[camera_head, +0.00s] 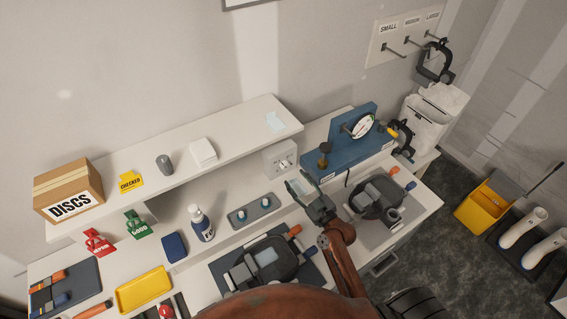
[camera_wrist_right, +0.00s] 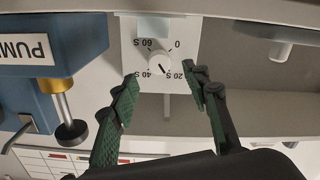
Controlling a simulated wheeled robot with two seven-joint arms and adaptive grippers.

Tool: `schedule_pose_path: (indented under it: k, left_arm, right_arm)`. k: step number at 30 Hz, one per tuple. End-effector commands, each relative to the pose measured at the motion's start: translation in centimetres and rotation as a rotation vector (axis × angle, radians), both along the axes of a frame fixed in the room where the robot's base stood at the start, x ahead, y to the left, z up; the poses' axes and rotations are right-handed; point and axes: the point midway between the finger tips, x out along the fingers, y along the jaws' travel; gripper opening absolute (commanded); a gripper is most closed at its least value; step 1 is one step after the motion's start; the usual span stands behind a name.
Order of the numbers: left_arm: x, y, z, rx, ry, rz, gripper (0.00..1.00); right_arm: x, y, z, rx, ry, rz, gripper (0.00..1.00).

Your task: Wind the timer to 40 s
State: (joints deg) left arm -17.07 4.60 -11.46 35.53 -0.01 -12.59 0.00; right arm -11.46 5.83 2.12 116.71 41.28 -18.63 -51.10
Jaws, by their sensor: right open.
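The timer is a pale box (camera_head: 280,160) under the right end of the shelf, with a round knob on its front. In the right wrist view the timer's face (camera_wrist_right: 185,40) appears upside down, marked 0, 20 S, 40 S and 60 S around a white knob (camera_wrist_right: 159,61). A dark mark on the knob seems to point between 20 S and 40 S; its exact setting is hard to read. My right gripper (camera_head: 303,189) is open in front of the timer; its green-padded fingers (camera_wrist_right: 160,80) are apart and empty, short of the knob. My left gripper is not in view.
A blue pump unit (camera_head: 345,145) stands right of the timer, its brass-and-black knob (camera_wrist_right: 68,112) close to my fingers in the wrist view. The shelf (camera_head: 235,134) overhangs the bench at left.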

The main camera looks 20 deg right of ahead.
Motion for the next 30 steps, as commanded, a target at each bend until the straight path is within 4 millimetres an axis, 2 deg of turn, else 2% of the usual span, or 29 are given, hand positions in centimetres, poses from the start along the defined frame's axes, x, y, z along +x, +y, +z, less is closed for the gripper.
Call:
schedule_pose_path:
  k: [9,15,25,30]
  left_arm:
    - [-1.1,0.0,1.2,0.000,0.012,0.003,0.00]
    - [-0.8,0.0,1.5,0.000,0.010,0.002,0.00]
    - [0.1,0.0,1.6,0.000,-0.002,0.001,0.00]
    - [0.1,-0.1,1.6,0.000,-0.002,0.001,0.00]
  right_arm:
    - [4.7,0.5,0.3,0.003,-0.001,-0.003,0.43]
    - [6.8,0.8,0.1,0.001,0.000,-0.002,0.43]
    - [7.3,1.0,0.0,0.000,0.000,0.001,0.43]
    - [7.2,1.0,0.0,0.000,0.000,0.001,0.33]
